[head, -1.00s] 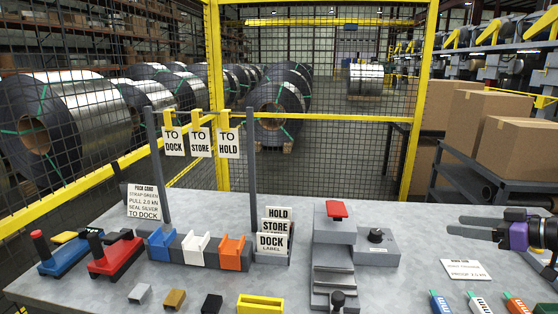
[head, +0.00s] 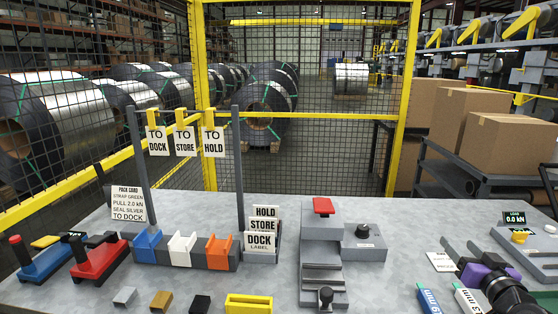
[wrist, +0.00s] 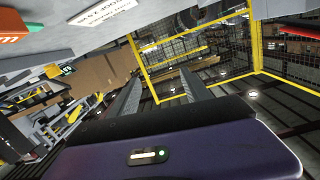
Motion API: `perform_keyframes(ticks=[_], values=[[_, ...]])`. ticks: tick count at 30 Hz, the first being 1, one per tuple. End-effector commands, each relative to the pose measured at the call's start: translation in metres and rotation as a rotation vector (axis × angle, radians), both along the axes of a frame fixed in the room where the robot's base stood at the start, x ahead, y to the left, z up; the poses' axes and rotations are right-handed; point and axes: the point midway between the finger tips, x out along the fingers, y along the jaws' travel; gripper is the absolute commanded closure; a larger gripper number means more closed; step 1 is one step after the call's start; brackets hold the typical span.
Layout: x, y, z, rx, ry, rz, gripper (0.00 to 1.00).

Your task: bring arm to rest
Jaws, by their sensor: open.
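My gripper (head: 460,244) is at the right side of the bench in the head view, its purple body low and its two dark fingers pointing away toward the back edge. The fingers are apart with nothing between them. In the wrist view my gripper (wrist: 160,74) also shows two separated fingers with only the yellow-framed mesh fence and floor beyond. Part of the arm is cut off at the lower right of the head view.
A grey press with a red top (head: 323,206) stands mid-bench. Cardboard boxes (head: 470,125) stand behind on a cart. The bench between press and gripper is mostly clear.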

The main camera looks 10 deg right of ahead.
Motion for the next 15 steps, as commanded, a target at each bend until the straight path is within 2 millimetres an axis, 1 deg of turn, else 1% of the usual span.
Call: perform_keyframes(ticks=[1,5,6,8,9,11,15], values=[[-0.012,0.016,-0.018,0.002,-0.008,-0.02,0.44],[-0.044,0.051,-0.045,-0.005,-0.043,-0.065,0.44],[-0.054,0.062,-0.052,-0.009,-0.053,-0.076,0.44],[-0.071,0.08,-0.062,-0.016,-0.067,-0.085,0.44],[-0.083,0.092,-0.068,-0.022,-0.075,-0.09,0.44],[-0.1,0.111,-0.074,-0.029,-0.088,-0.091,0.44],[-0.143,0.154,-0.087,-0.049,-0.109,-0.081,0.44]])
